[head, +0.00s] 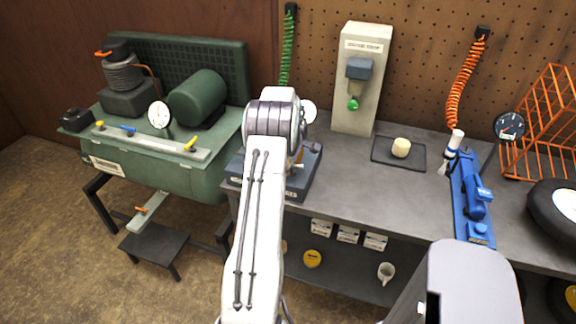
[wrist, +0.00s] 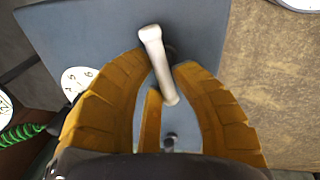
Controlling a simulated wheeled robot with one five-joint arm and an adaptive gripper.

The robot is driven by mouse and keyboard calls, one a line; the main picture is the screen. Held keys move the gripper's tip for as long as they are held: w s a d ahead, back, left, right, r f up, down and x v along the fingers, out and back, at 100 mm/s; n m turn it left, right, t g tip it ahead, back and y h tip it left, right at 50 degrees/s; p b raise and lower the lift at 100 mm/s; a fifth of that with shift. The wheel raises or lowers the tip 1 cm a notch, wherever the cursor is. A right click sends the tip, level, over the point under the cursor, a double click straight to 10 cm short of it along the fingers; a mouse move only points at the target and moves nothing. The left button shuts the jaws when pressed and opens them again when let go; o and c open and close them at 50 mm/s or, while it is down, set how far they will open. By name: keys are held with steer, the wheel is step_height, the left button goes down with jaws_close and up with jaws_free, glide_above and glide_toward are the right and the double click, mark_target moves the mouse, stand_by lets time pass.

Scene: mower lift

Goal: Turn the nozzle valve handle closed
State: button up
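In the wrist view, a pale lever-like handle (wrist: 152,42) crosses a blue-grey plate (wrist: 90,40), standing at a slight tilt. My gripper (wrist: 162,66) has yellow fingers spread on either side of the handle, with small gaps showing, so it is open. Whether a finger touches the handle cannot be told. In the head view, my arm covers most of my gripper and part of a blue-grey bench unit (head: 303,184) below it. A short pale handle end (head: 298,168) shows beside the arm.
A green compressor (head: 205,98) stands left of the bench (head: 350,197). A beige panel post (head: 378,43), a dark tray (head: 381,158), a blue tool (head: 470,205) and an orange rack (head: 540,110) stand to the right. White dials are close to my gripper's left side in the wrist view.

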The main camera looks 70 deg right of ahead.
steer(key=o, duration=0.5)
steer(key=r, duration=0.4)
steer(key=a+r, duration=0.1)
steer(key=r, duration=0.3)
steer(key=a+r, duration=0.1)
steer(key=r, duration=0.2)
steer(key=shift+s+a+r, duration=0.1)
steer(key=shift+s+r, duration=0.2)
steer(key=shift+r, duration=0.1)
